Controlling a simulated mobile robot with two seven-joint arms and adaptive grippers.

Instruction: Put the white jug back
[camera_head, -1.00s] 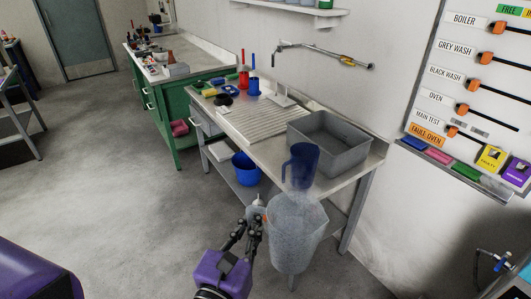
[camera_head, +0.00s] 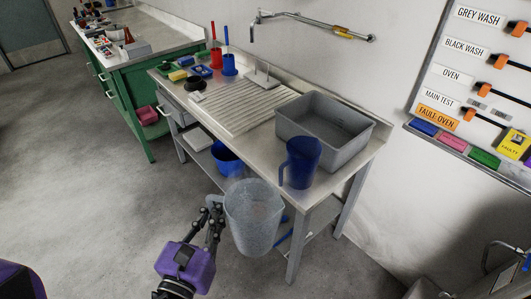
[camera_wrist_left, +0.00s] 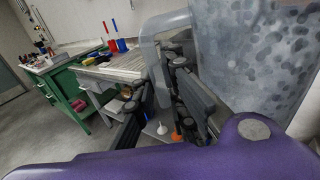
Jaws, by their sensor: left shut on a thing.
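The white jug (camera_head: 254,218) is translucent and looks upright. It is in the air in front of the near edge of the sink bench (camera_head: 268,182). My left gripper (camera_head: 213,218) is shut on the jug's handle, on the jug's left side. In the left wrist view the jug (camera_wrist_left: 255,60) fills the upper right, and the gripper (camera_wrist_left: 172,95) has its fingers at the handle (camera_wrist_left: 152,50). A blue jug (camera_head: 301,165) stands on the bench just right of the white jug. My right gripper is not in view.
A grey basin (camera_head: 325,128) sits at the bench's right end, behind the blue jug. A ribbed draining area (camera_head: 238,106) lies left of it. A blue bucket (camera_head: 226,160) stands on the lower shelf. The floor at left is clear.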

